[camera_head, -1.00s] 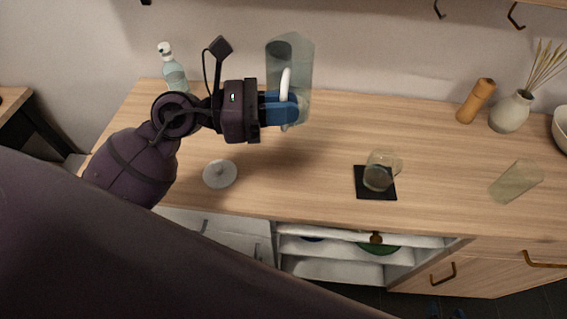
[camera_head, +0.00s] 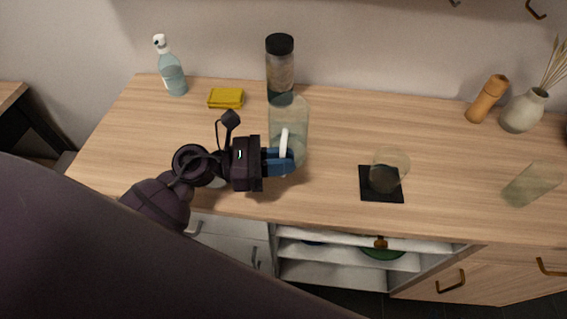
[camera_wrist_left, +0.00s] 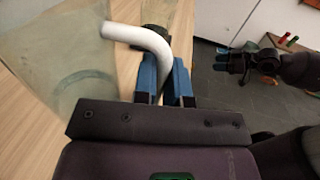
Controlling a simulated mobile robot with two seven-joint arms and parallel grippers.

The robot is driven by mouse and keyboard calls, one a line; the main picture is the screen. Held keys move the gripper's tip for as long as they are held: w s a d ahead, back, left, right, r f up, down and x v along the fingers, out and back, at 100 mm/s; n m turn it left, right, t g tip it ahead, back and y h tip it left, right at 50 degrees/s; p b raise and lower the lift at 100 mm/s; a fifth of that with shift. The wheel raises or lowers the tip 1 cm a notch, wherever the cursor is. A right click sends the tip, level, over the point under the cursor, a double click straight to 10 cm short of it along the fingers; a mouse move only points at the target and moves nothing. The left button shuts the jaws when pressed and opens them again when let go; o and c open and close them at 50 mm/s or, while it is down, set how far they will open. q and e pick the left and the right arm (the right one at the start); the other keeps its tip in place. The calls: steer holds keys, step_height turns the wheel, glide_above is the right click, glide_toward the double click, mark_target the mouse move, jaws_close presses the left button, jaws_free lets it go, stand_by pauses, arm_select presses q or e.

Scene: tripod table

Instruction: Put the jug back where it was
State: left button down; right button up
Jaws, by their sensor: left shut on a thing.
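The clear, pale green jug (camera_head: 289,112) stands upright over the middle-left of the counter in the head view. My left gripper (camera_head: 288,161) is shut on its white handle (camera_head: 284,143). I cannot tell whether the jug's base touches the wood. In the left wrist view the jug (camera_wrist_left: 60,70) fills the left side, and the blue fingers (camera_wrist_left: 165,82) close around the white handle. My right gripper (camera_wrist_left: 228,62) shows small at the right of that view, away from the jug; its finger gap is unclear.
A glass mug (camera_head: 386,172) sits on a black coaster (camera_head: 381,195) to the right. Behind the jug are a black-lidded jar (camera_head: 280,72), a yellow sponge (camera_head: 226,98) and a spray bottle (camera_head: 172,75).

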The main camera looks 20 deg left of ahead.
arm_select(q)
steer(key=shift+f, duration=0.65)
steer(key=shift+f, duration=0.15)
steer(key=c, duration=1.6)
jaws_free()
steer(key=shift+f, duration=0.1)
steer(key=shift+c, duration=0.2)
steer(key=o, duration=0.5)
steer(key=shift+c, duration=0.2)
